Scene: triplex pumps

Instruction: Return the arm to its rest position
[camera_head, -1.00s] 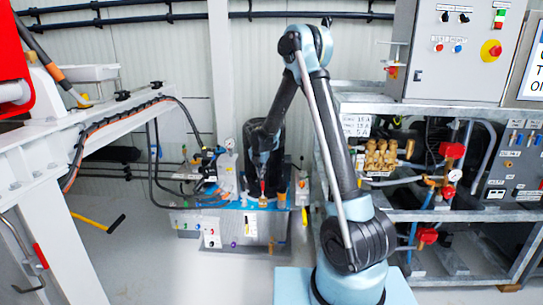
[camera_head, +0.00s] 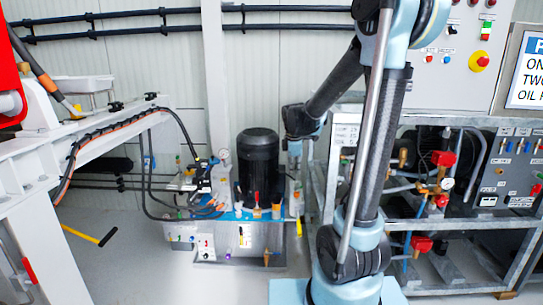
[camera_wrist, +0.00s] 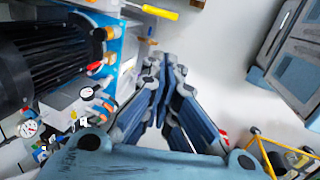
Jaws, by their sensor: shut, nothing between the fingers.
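My arm rises on the right of the head view and bends at the top. Its forearm reaches down and left, with the wrist end beside the metal frame. I cannot make out my fingers in the head view. In the wrist view my gripper (camera_wrist: 164,72) has its fingers together and holds nothing. It points over pale floor, to the right of the hydraulic unit (camera_head: 232,240). The unit's black motor (camera_head: 258,165) stands upright and also shows at the left of the wrist view (camera_wrist: 50,62).
The metal frame (camera_head: 333,170) with valves and pipes stands close behind my arm. A grey control box (camera_head: 455,75) and a sign (camera_head: 526,72) are above it. A white beam structure (camera_head: 60,150) is at left.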

